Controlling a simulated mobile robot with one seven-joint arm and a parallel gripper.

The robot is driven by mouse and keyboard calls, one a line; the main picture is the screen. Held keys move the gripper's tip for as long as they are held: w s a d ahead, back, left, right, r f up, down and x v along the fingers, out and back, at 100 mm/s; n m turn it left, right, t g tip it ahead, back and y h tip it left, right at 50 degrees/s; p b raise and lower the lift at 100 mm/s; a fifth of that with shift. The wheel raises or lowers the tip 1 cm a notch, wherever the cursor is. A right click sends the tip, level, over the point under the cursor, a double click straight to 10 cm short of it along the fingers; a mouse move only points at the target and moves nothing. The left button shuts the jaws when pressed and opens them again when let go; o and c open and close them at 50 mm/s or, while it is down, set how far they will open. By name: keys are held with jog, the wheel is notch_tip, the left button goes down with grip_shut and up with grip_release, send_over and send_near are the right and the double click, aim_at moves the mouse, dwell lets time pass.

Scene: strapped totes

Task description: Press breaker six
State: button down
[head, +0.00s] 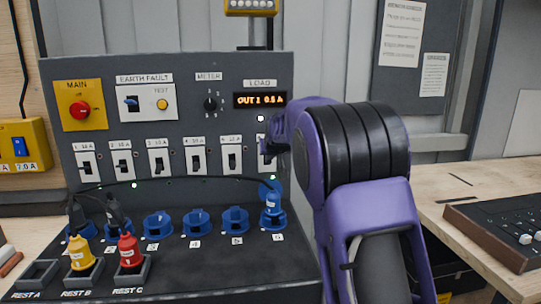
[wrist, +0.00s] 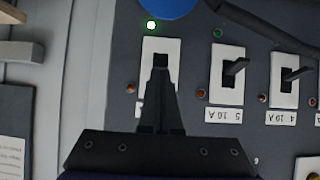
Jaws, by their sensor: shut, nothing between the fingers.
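Breaker six (wrist: 148,50) is the rightmost in a row of white-plated toggle breakers; in the head view my gripper partly covers its plate (head: 262,162). My gripper (head: 272,147) reaches it from the right. In the wrist view, which shows the panel upside down, my shut, empty gripper (wrist: 161,82) lies over the plate, its tips at the dark switch slot. The toggle is mostly hidden, so its position and any contact cannot be told. A green lamp (wrist: 151,25) by breaker six is lit. Breaker five (wrist: 229,75) stands beside it, clear of the fingers.
Breaker four (head: 196,157) and others continue leftward. Blue sockets (head: 197,222) line the panel's lower part; a blue plug (head: 271,207) stands in the rightmost one, below breaker six. The load display (head: 260,100) sits above. A wooden bench (head: 455,170) lies to the right.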

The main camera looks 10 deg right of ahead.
jog(key=shift+s+f+b, duration=0.15)
jog(key=shift+f+b, duration=0.25)
jog(key=shift+f, duration=0.2)
jog(key=shift+r+p, duration=0.75)
jog(key=shift+r, duration=0.25)
jog(key=s+r, duration=0.2)
jog(key=s, duration=0.9)
jog(key=shift+s+r+p, duration=0.15)
jog(key=shift+r+p, duration=0.2)
